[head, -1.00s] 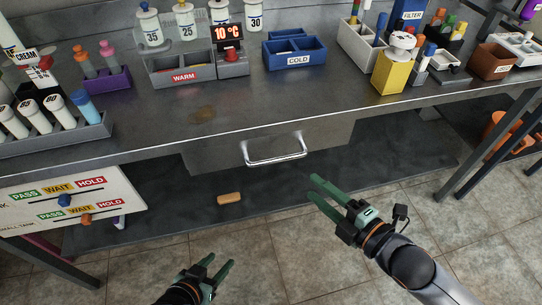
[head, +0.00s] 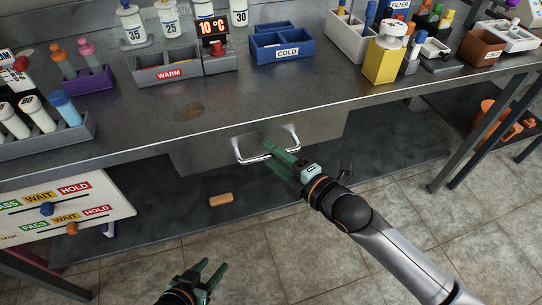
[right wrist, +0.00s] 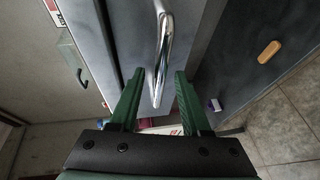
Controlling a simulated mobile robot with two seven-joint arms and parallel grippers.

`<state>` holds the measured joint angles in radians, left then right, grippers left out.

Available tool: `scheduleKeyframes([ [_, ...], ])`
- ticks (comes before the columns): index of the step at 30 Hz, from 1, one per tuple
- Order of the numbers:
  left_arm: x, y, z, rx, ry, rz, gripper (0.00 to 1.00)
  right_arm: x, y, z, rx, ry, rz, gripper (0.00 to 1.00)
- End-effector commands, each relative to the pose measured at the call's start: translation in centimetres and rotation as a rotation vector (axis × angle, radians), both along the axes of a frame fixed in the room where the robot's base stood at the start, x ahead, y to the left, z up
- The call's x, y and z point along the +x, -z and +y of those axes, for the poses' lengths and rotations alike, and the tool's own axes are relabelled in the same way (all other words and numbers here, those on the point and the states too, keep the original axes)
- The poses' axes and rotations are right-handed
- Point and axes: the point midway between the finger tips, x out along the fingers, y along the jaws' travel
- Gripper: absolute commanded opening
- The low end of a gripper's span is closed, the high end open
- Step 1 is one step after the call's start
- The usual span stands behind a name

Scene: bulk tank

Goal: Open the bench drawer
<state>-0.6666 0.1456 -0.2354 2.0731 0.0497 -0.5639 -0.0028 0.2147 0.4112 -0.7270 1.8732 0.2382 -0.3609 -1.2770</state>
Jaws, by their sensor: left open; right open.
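The bench drawer (head: 215,152) is a grey metal front under the bench top and looks closed. Its silver bar handle (head: 247,159) sticks out from the front; it also shows in the right wrist view (right wrist: 163,45). My right gripper (head: 275,157) is at the right part of the handle, with its green fingers open. In the right wrist view the handle bar lies between the two open fingers (right wrist: 158,95), and they do not grip it. The fingers cover part of the handle in the head view. My left gripper (head: 208,275) is open and empty, low in front of the bench.
The bench top (head: 300,105) holds a WARM tray (head: 155,75), a blue COLD tray (head: 265,52), a yellow box (head: 383,62) and bottle racks. A sliding-switch board (head: 60,205) hangs at the left. A tan block (head: 221,200) lies on the lower shelf. The floor in front is clear.

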Motion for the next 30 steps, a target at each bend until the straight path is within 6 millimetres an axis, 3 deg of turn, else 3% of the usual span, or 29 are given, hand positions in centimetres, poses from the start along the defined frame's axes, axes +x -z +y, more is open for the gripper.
scheduleKeyframes([
  [13, -0.03, 0.14, 0.22, 0.003, -0.003, 0.000, 0.50, 0.75, 0.17, 0.69, -0.001, 0.000, 0.000, 0.46],
  [25, 0.25, -0.04, 0.20, 0.002, -0.002, -0.008, 0.50, 0.74, 0.18, 0.67, -0.001, 0.000, 0.001, 0.01],
  [30, 0.27, -0.05, 0.22, 0.004, 0.000, -0.009, 0.50, 0.73, 0.18, 0.66, -0.001, 0.000, 0.001, 0.00],
])
